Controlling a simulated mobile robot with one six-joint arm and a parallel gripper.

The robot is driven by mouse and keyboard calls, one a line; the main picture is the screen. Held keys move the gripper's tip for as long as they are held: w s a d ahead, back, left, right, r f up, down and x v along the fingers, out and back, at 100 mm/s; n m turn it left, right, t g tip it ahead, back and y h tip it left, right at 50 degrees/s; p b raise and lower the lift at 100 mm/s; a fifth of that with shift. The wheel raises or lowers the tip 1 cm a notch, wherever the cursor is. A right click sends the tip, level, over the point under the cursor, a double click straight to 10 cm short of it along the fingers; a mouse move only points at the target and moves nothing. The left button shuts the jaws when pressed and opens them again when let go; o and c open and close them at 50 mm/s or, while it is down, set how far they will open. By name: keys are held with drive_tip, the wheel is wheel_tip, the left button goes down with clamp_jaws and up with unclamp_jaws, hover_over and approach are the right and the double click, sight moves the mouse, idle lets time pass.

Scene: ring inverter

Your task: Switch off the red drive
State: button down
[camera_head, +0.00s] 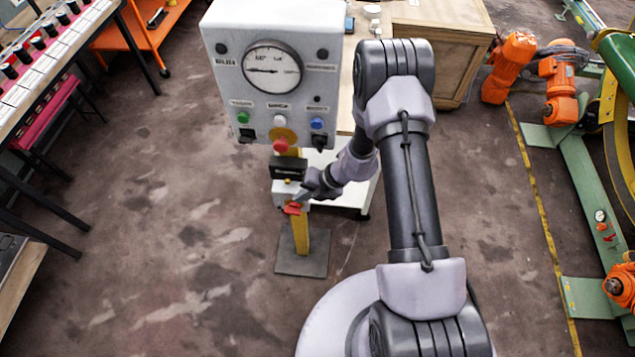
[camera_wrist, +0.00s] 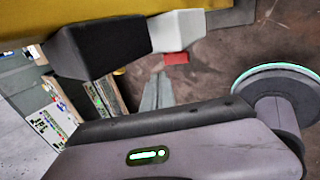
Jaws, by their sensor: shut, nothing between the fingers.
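A grey control box (camera_head: 268,100) with a gauge and buttons stands on a yellow post (camera_head: 301,240). A red mushroom button (camera_head: 281,146) sits at its lower edge. Below it on the post are a black box (camera_head: 289,167) and a small pale box with a red handle (camera_head: 292,208). In the wrist view the black box (camera_wrist: 100,45), pale box (camera_wrist: 178,30) and red handle (camera_wrist: 176,58) show again. My gripper (camera_head: 302,198) is shut and empty close to the red handle; I cannot tell whether they touch. Its grey fingers also show in the wrist view (camera_wrist: 157,92). No label naming a red drive is readable.
A wooden cabinet (camera_head: 440,50) and a white stand (camera_head: 345,188) are behind my arm. Racks and tables line the left. The floor (camera_head: 170,200) left of the post is clear.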

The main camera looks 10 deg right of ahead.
drive_tip(key=p+v, duration=0.2)
drive_tip(key=v, duration=0.8)
drive_tip(key=shift+d+r, duration=0.15)
drive_tip(key=shift+r, duration=0.15)
